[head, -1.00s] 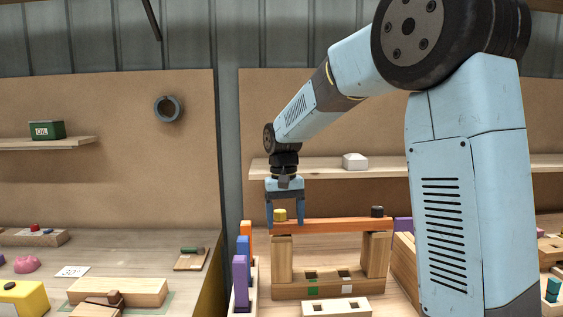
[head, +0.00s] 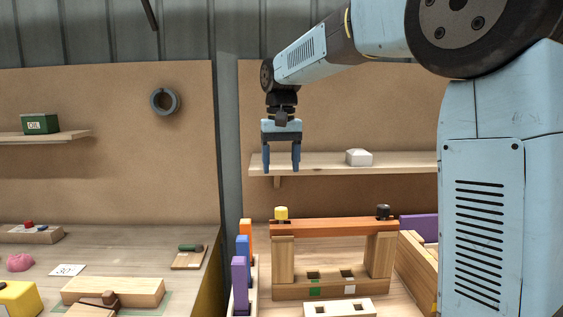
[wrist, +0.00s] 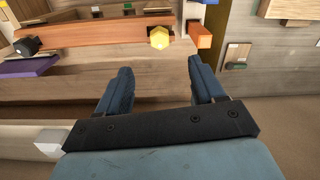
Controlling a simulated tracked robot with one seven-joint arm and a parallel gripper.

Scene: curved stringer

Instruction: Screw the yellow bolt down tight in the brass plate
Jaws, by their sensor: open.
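The yellow bolt (head: 281,213) stands upright at the left end of an orange beam (head: 335,228). In the wrist view its hexagonal head (wrist: 159,37) is seen from above, beyond my fingertips. I cannot make out a separate brass plate at its foot, nor tell whether the bolt sits fully down. My gripper (head: 281,168) points down, open and empty, above the bolt with a clear gap. In the wrist view its two spread fingers (wrist: 160,68) hold nothing.
A black bolt (head: 383,212) stands at the beam's right end. Wooden posts (head: 283,260) carry the beam. Orange, blue and purple (head: 239,275) blocks stand in a rack at the left. A shelf (head: 315,160) with a white block (head: 359,157) lies behind my gripper.

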